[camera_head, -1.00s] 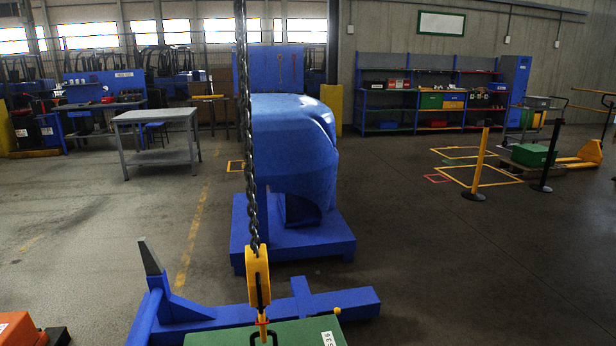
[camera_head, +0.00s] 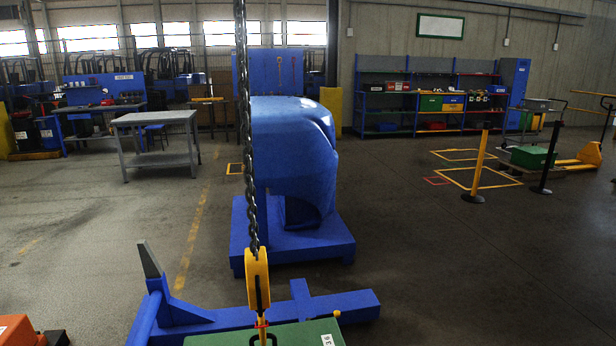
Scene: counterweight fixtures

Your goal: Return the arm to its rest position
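Neither of my arms nor either gripper shows in the head view. A dark chain (camera_head: 245,130) hangs down the middle of the picture and ends in a yellow hook block (camera_head: 257,280). The block's lower end meets the top of a green box-shaped weight (camera_head: 290,335) at the bottom edge, mostly cut off by the frame. A blue floor frame (camera_head: 345,305) with a grey-tipped upright (camera_head: 149,260) lies around the weight's far side.
A large blue moulded body (camera_head: 293,150) stands on a blue base (camera_head: 335,244) straight ahead. A grey table (camera_head: 155,120) is at the left. An orange box (camera_head: 15,328) is at the lower left. Barrier posts (camera_head: 478,170) stand at the right. Open floor lies to the right.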

